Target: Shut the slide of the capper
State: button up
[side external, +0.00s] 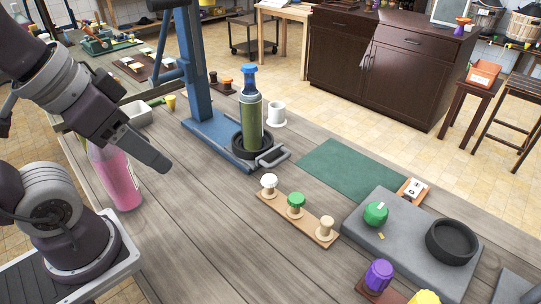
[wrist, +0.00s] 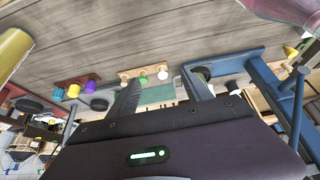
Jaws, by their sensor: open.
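The blue capper (side external: 200,110) stands on the table with its post upright. Its slide carries a black ring (side external: 238,150) and ends in a grey handle (side external: 272,157). The ring sits at the base's near end, clear of the post. A green bottle with a blue cap (side external: 250,125) stands upright in the ring. My gripper (side external: 160,166) is left of the capper, in the air and apart from it. In the wrist view my gripper (wrist: 160,92) is open and empty. The blue capper (wrist: 240,65) is beyond it there, its slide partly hidden by a finger.
A pink bottle (side external: 115,178) stands close beneath my arm. A wooden rack with white, green and tan stoppers (side external: 296,215) is in front of the slide. A green mat (side external: 350,168), a grey slab (side external: 400,235) and a white spool (side external: 275,112) are to the right.

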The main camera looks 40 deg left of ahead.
jog(key=shift+w+r, duration=0.1)
jog(key=shift+w, duration=0.05)
jog(key=c, duration=0.4)
jog(key=shift+g, duration=0.6)
jog(key=w, duration=0.2)
jog(key=w+r, duration=0.1)
jog(key=w, duration=0.1)
jog(key=w+r, duration=0.1)
jog(key=w, duration=0.1)
jog(key=shift+w+a+r, duration=0.1)
jog(key=shift+w+r, duration=0.05)
jog(key=shift+w, duration=0.2)
jog(key=shift+c, duration=0.7)
jog(key=g+y, duration=0.2)
jog(key=g, duration=0.2)
send_over(282, 158)
jog(key=d, duration=0.2)
notch_tip(282, 158, down, 16)
jog(key=f, duration=0.2)
jog(key=a+f, duration=0.1)
jog(key=f, duration=0.4)
jog(key=shift+s+a+f, duration=0.1)
jog(key=shift+a, duration=0.25)
grip_shut()
